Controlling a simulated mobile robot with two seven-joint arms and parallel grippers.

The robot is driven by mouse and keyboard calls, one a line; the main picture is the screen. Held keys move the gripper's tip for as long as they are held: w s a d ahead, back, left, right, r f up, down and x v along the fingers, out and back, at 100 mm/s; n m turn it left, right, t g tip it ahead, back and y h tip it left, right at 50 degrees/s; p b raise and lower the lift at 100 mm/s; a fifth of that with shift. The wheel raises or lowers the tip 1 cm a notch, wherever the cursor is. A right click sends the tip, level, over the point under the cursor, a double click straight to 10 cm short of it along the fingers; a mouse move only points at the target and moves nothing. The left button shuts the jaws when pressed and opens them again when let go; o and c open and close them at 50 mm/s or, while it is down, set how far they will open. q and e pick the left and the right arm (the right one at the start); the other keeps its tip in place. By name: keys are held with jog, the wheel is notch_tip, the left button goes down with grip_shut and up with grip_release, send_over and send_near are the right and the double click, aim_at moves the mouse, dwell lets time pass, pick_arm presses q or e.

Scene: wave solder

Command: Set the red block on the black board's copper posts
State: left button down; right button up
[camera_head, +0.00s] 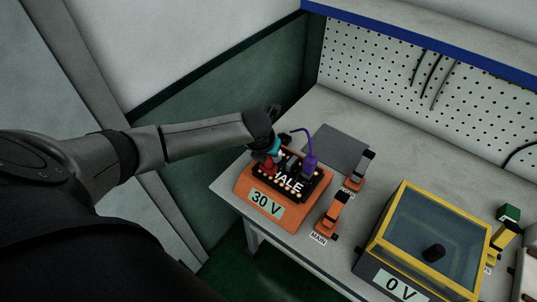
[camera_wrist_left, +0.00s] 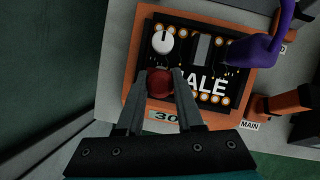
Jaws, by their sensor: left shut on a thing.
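The black board (camera_head: 318,188) lies on an orange base with a "30 V" display (camera_head: 267,203), with copper posts along its edges and white lettering ending in "ALE". It also shows in the left wrist view (camera_wrist_left: 228,103). My left gripper (camera_head: 270,160) is over the board's left part. In the left wrist view its fingers (camera_wrist_left: 161,75) are shut on the red block (camera_wrist_left: 160,84), which looks rounded from above. The red block also shows in the head view (camera_head: 268,170). Whether it touches the posts I cannot tell. My right gripper is not in view.
A purple plug with a cable (camera_head: 309,160) stands at the board's back right. Orange switches (camera_head: 331,214), one labelled MAIN, stand right of the base. A yellow-framed box (camera_head: 430,232) showing "0 V" is farther right. A grey mat (camera_head: 339,147) lies behind.

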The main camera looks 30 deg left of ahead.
pick_arm(q)
jog(key=shift+f, duration=0.25)
jog(key=shift+c, duration=2.3)
grip_release()
jog(key=p+v, duration=0.2)
jog(key=v, duration=1.3)
jog(key=shift+s, duration=0.1)
